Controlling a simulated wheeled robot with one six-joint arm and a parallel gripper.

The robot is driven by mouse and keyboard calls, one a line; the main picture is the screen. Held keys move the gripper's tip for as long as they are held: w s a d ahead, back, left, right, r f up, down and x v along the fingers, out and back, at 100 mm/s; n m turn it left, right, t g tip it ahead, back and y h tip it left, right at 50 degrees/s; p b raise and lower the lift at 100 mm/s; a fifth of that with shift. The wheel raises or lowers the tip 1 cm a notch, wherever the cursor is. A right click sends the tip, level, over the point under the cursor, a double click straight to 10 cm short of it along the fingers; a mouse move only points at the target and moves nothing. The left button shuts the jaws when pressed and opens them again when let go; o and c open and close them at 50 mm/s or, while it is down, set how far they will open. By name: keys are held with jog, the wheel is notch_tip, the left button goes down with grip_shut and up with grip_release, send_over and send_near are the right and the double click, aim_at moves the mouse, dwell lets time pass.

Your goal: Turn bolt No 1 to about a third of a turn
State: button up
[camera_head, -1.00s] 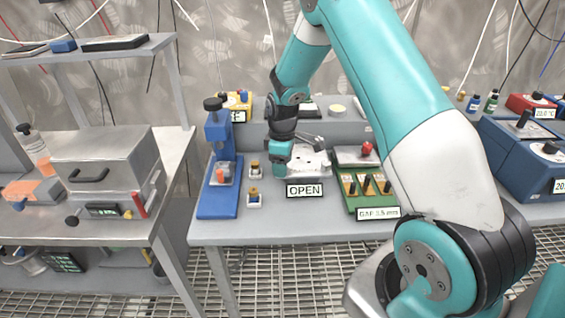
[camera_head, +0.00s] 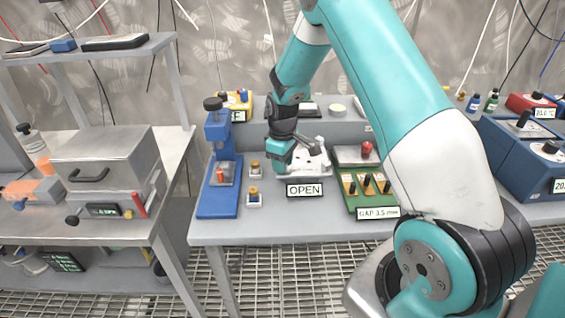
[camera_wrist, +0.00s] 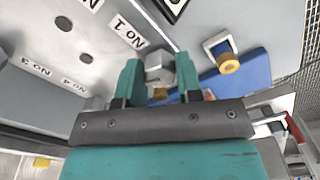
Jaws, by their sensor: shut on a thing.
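A grey metal bolt head, bolt No 1 (camera_wrist: 158,66), sits between my gripper's teal fingers in the wrist view, next to the "No 1" label (camera_wrist: 128,31). My gripper (camera_wrist: 159,78) is shut on it. In the head view my gripper (camera_head: 279,164) is down at the left end of the light plate (camera_head: 312,160), and the bolt itself is hidden there. The plate also shows in the wrist view (camera_wrist: 55,45), with dark round holes and labels "No 3" and "No 4". An "OPEN" sign (camera_head: 304,190) stands in front of it.
A green gauge block (camera_head: 368,190) marked "GAP 3.5 mm" is close on the right. The bench front is clear.

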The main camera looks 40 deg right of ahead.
jog(key=m, duration=0.5)
jog(key=shift+m, duration=0.3)
jog(key=m, duration=1)
jog(key=shift+m, duration=0.4)
jog(key=m, duration=0.4)
jog(key=shift+w+m, duration=0.1)
jog(key=shift+m, duration=0.3)
jog(key=o, duration=0.9)
jog(key=shift+o, duration=0.2)
notch_tip(320, 180, up, 18)
jog(key=b, duration=0.1)
jog(key=shift+f, duration=0.25)
